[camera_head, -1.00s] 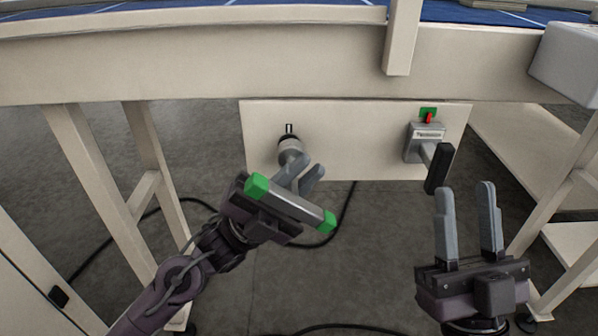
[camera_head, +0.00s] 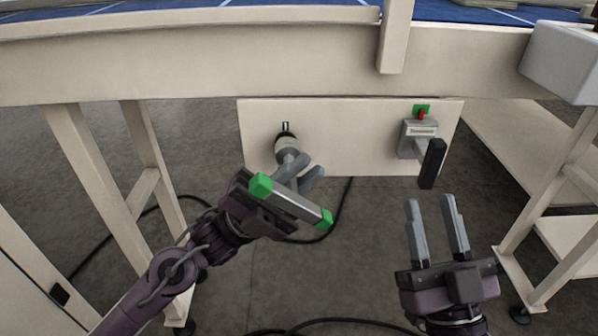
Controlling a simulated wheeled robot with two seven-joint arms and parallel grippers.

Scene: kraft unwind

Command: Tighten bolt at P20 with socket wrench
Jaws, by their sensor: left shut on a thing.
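My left gripper (camera_head: 298,170) is in front of the pale panel (camera_head: 352,165). Its fingers are shut on what looks like the shaft of a T-shaped socket wrench, whose grey crossbar (camera_head: 290,203) has green end caps and lies across the gripper body. The wrench's grey socket end (camera_head: 287,145) meets the panel below a small black-and-white mark (camera_head: 286,127). The bolt is hidden, and I cannot tell how deep the socket sits. No P20 label is readable. My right gripper (camera_head: 432,200) is open and empty, below the panel's right part.
A grey tensioner box (camera_head: 418,132) with a black lever handle (camera_head: 432,164) and a red pointer on green is on the panel's right. A pale beam (camera_head: 200,62) crosses above. Frame legs (camera_head: 95,170) stand left. A black cable lies on the floor.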

